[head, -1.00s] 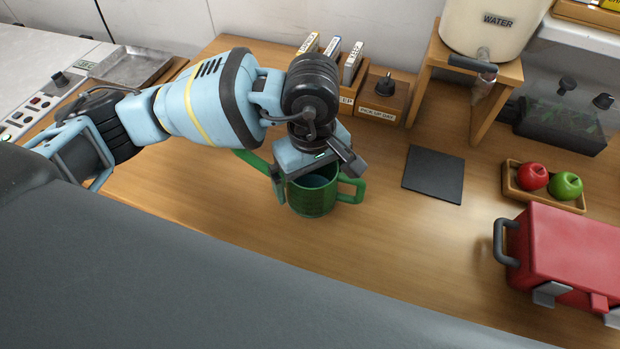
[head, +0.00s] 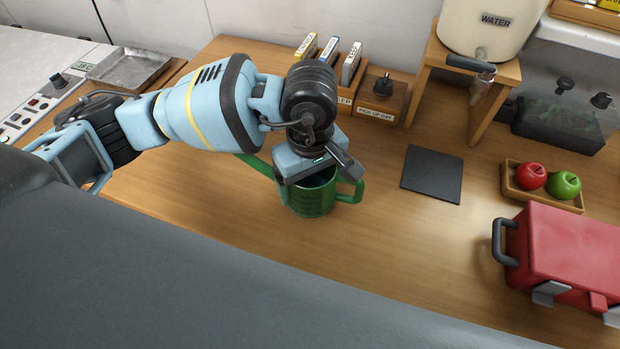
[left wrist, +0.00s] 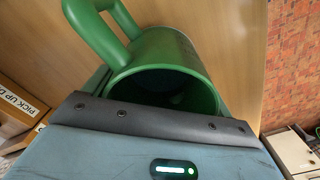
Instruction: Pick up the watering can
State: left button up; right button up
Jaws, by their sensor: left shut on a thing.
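The green watering can (head: 312,203) stands upright on the wooden counter. Its loop handle (head: 353,191) points right and its spout (head: 253,161) points up and left. My left gripper (head: 312,182) is over the can from above and shut on it. The fingertips are hidden, so the exact contact place cannot be told. In the left wrist view the open mouth and green wall of the can (left wrist: 170,45) are right against the gripper's front edge, with the handle at upper left. My right gripper is in neither view.
A dark square mat (head: 432,174) lies right of the can. A wooden stand (head: 425,75) holds a water dispenser (head: 490,35). A fruit tray (head: 515,190) and a red box (head: 565,255) are at the right. Card holders (head: 345,85) stand behind. Counter around the can is mostly clear.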

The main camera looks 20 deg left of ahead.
pick_arm(q)
jog(key=shift+r, duration=0.6)
notch_tip(320, 180, up, 2)
jog(key=shift+r, duration=0.15)
jog(key=s+d, duration=0.2)
jog(key=s, duration=0.2)
jog(key=s+d+b, duration=0.1)
jog(key=s+d, duration=0.1)
jog(key=s, duration=0.2)
jog(key=s+d+r, duration=0.1)
jog(key=s+d, duration=0.2)
jog(key=s, duration=0.1)
jog(key=shift+s+r, duration=0.1)
jog(key=shift+s, duration=0.3)
jog(key=shift+s+d+r, duration=0.1)
jog(key=shift+s+d, duration=0.2)
jog(key=shift+s, duration=0.35)
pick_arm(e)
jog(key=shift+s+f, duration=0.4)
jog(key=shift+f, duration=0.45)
